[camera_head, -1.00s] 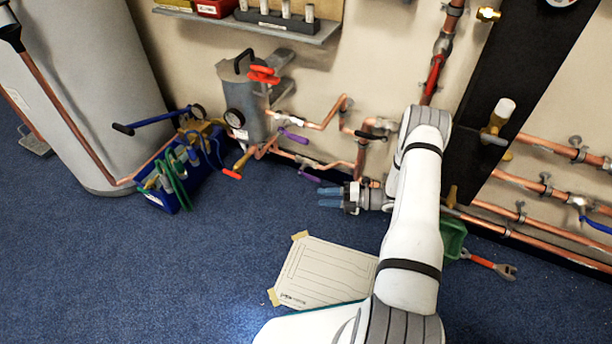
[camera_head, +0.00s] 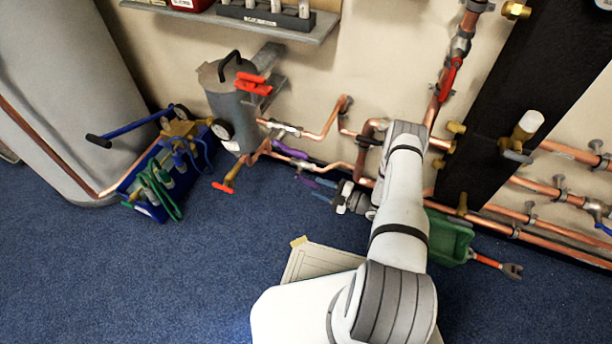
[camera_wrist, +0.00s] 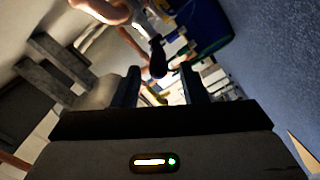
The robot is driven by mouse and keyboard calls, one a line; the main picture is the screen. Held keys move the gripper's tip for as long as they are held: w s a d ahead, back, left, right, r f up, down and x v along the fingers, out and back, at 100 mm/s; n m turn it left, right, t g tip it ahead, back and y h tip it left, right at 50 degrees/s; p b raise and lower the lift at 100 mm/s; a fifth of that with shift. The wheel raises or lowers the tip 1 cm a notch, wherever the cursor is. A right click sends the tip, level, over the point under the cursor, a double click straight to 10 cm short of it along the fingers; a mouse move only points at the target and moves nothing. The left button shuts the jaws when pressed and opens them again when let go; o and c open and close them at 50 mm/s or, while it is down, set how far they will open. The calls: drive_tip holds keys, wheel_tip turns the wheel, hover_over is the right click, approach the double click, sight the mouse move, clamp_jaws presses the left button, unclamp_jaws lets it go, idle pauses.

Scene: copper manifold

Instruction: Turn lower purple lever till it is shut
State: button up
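The lower purple lever (camera_head: 307,181) hangs from a valve on the lower copper pipe near the floor, just left of my gripper (camera_head: 322,190) in the head view. In the wrist view a dark, purplish lever end (camera_wrist: 157,62) shows between and beyond my two fingers (camera_wrist: 160,88). The fingers stand apart, with a gap around the lever end. I cannot tell whether either finger touches it. The upper purple lever (camera_head: 290,151) lies along its pipe, above the lower one.
A grey cylinder (camera_head: 228,105) with a gauge and red handles stands left of the levers. A blue tool caddy (camera_head: 150,205) sits farther left. A green bin (camera_head: 447,238) is right of my arm. A taped paper sheet (camera_head: 312,262) lies on the open carpet.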

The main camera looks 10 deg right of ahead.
sight(306, 182)
drive_tip(key=b+x, duration=0.1)
drive_tip(key=x, duration=0.5)
drive_tip(key=shift+w, duration=0.25)
clamp_jaws()
